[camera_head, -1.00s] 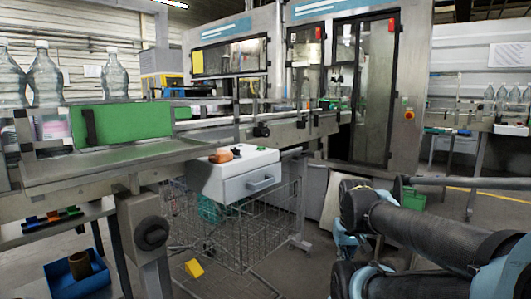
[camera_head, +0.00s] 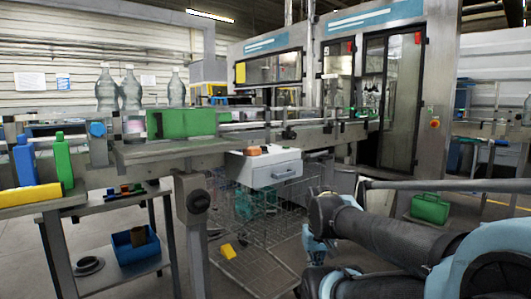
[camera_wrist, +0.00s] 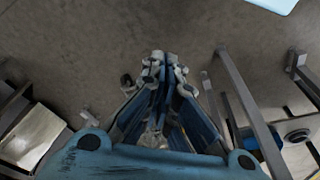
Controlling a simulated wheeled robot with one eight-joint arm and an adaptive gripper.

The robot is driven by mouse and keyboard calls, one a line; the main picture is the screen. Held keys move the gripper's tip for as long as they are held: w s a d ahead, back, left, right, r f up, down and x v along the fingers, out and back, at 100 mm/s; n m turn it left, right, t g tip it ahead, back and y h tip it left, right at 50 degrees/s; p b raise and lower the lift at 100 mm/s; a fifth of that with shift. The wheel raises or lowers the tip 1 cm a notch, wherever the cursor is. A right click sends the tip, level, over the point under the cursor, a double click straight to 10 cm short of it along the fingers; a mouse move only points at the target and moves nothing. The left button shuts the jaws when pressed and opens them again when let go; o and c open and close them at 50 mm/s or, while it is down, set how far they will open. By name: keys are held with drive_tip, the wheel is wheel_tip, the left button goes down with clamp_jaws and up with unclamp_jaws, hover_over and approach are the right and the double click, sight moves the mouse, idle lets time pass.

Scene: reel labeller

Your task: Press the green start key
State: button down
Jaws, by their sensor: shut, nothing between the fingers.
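I cannot make out a green start key in either view. The labelling machine (camera_head: 400,30) stands at the back right of the head view, with glass doors and a red stop button (camera_head: 434,123) on its right side. My gripper (camera_wrist: 165,62) is in the middle of the wrist view, pointing over bare grey floor. Its fingers are together with nothing between them. In the head view my arm comes in from the lower right, well apart from the machine.
A conveyor with clear bottles (camera_head: 131,90) and a green box (camera_head: 180,122) runs across the left. Below it are a white drawer unit (camera_head: 262,173), a wire cart (camera_head: 262,240) and a blue bin (camera_head: 133,257). A green crate (camera_head: 430,209) stands on the floor at right.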

drive_tip(key=shift+s+a, duration=0.3)
drive_tip(key=shift+s, duration=0.2)
wheel_tip(320, 180, up, 41)
drive_tip(key=m+t+y, duration=0.2)
drive_tip(key=m+t, duration=0.5)
hover_over(286, 147)
drive_tip(key=w+d, duration=0.1)
drive_tip(key=w, duration=0.1)
drive_tip(key=shift+d+r, duration=0.1)
drive_tip(key=shift+r, duration=0.05)
drive_tip(key=shift+f, duration=4.4)
drive_tip(key=shift+f, duration=0.1)
